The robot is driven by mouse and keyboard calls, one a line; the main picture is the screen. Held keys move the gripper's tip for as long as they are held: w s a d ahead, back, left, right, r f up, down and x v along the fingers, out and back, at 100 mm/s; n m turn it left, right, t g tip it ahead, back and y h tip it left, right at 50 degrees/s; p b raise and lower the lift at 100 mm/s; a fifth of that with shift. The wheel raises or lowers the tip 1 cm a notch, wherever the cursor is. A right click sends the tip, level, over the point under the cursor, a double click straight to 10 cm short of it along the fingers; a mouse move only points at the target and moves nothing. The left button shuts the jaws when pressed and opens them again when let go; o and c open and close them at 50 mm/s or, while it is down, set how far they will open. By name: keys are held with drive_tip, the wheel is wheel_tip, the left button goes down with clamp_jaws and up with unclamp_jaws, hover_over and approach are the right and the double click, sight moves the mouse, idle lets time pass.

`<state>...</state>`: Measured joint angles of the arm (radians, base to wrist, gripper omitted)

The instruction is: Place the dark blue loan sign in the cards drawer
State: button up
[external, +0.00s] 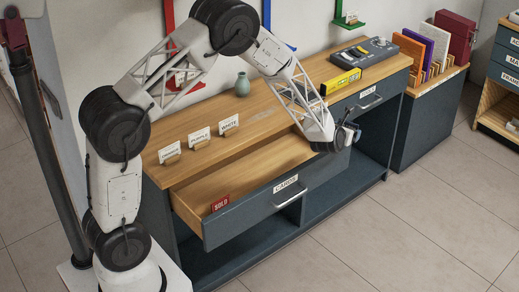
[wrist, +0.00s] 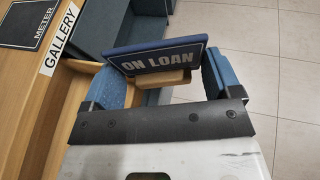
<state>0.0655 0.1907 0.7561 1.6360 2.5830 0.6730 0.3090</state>
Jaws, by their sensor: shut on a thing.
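The dark blue loan sign (wrist: 158,57) reads ON LOAN and has a small wooden base (wrist: 170,78). In the wrist view it sits between the two fingers of my gripper (wrist: 168,82), which is shut on it. In the external view my gripper (external: 348,136) is in the air by the desk's front edge, right of the open drawer; the sign is hard to make out there. The cards drawer (external: 243,207), labelled CARDS, is pulled out. A red SOLD sign (external: 220,203) stands inside near its front left; much of its floor is bare.
Three white label cards on wooden stands, one being the WHITE card (external: 229,123), stand on the desktop along the open drawer. A lower cabinet (external: 430,117) stands at right.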

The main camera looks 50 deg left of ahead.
wheel_tip(320, 180, up, 10)
drive_tip(key=n+g+y, duration=0.8)
drive_tip(key=n, duration=0.2)
hover_over(251, 112)
drive_tip(key=shift+s+f, duration=0.15)
drive_tip(key=shift+f, duration=3.1)
drive_tip(key=shift+f, duration=0.1)
drive_tip(key=shift+f, duration=1.8)
drive_tip(key=shift+f, duration=0.1)
